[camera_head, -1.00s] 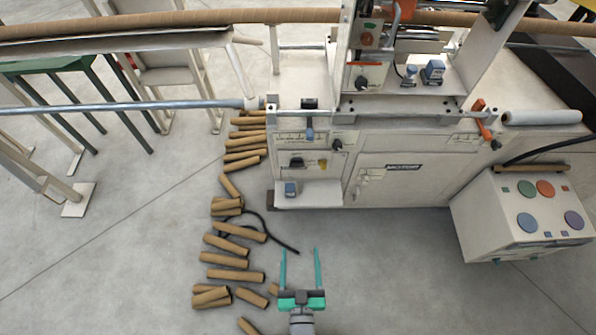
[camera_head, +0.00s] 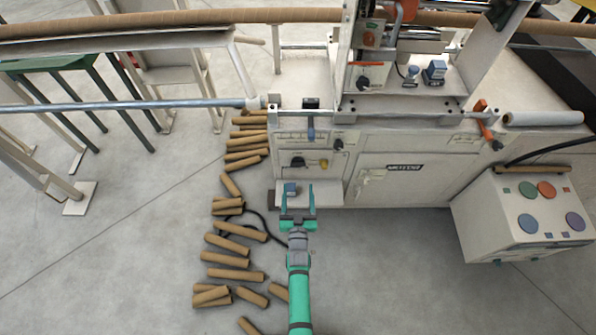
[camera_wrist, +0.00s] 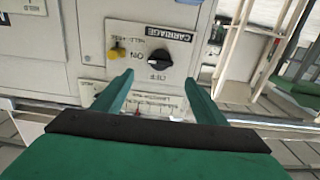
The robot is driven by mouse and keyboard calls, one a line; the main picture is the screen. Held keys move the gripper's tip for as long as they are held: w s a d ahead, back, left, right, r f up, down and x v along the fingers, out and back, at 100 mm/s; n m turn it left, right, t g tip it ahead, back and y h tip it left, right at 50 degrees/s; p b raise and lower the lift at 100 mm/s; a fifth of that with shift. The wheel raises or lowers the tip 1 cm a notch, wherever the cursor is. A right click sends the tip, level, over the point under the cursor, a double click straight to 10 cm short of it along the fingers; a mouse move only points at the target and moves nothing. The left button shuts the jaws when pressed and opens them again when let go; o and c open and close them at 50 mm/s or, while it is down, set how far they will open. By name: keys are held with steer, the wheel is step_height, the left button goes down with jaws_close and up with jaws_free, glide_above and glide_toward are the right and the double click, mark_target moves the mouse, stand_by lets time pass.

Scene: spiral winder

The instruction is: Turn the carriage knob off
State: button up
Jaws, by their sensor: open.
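The carriage knob (camera_wrist: 160,50) is black and sits on a pale panel, beside an upside-down CARRIAGE label (camera_wrist: 150,29) in the wrist view. ON and OFF marks show near it; its grip lies roughly sideways, and I cannot tell its exact setting. In the head view the knob (camera_head: 298,161) is on the machine's left front panel. My gripper (camera_head: 298,190) is open and empty, just below the knob in that view. In the wrist view the knob is beyond and between the spread fingertips (camera_wrist: 159,80), apart from them.
A yellow knob (camera_wrist: 117,52) is beside the black one. Cardboard tubes (camera_head: 228,260) litter the floor at left. A control box (camera_head: 525,215) stands at right.

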mark_target(298, 167)
steer(key=w, duration=0.9)
steer(key=shift+w, duration=0.15)
steer(key=c, duration=1.1)
steer(key=shift+o, duration=0.2)
